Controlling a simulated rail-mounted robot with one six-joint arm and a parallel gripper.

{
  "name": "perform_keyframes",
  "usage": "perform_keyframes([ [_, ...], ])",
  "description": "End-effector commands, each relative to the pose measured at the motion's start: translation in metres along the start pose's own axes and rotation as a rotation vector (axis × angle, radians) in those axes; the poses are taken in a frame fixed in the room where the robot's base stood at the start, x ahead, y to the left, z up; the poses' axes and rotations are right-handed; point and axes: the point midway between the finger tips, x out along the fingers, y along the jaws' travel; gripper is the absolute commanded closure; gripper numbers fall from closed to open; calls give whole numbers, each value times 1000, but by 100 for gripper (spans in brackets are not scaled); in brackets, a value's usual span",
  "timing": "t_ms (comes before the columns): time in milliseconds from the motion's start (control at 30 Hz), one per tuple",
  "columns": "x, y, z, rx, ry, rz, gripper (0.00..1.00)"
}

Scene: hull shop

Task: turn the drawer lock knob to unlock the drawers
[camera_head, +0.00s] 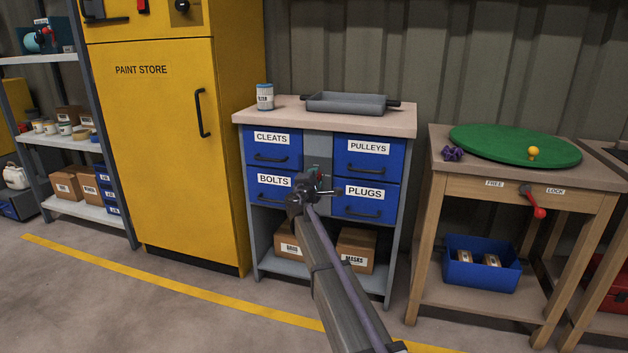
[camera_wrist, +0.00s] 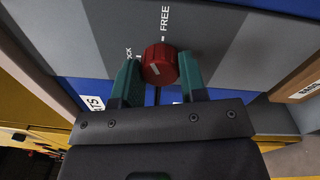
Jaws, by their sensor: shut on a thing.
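The lock knob (camera_wrist: 160,58) is red and round and sits on a grey panel, with a short white mark on its face. My gripper (camera_wrist: 160,70) has its green fingers on either side of the knob and is shut on it. The FREE label (camera_wrist: 165,22) lies above the knob in the wrist view. The partly hidden LOCK label (camera_wrist: 128,53) lies left of it, and the white mark is turned roughly to that side. In the head view my gripper (camera_head: 318,186) is at the cabinet's middle strip and mostly hides the knob. The blue drawers, CLEATS (camera_head: 272,150), BOLTS (camera_head: 272,192), PULLEYS (camera_head: 368,158) and PLUGS (camera_head: 364,201), are closed.
A grey tray (camera_head: 346,103) and a can (camera_head: 265,97) stand on the cabinet top. Cardboard boxes (camera_head: 357,250) sit on its lower shelf. The yellow paint store (camera_head: 160,160) is to the left. A wooden table (camera_head: 450,185) with a green disc (camera_head: 500,140) is to the right.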

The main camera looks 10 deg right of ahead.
Motion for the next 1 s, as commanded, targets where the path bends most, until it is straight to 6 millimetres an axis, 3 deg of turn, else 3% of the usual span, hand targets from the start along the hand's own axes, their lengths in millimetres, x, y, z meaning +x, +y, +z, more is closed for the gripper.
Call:
perform_keyframes([
  [500, -1, -1, -1, 383, -17, 4, 85],
  [1000, -1, -1, -1, 471, -21, 4, 85],
])
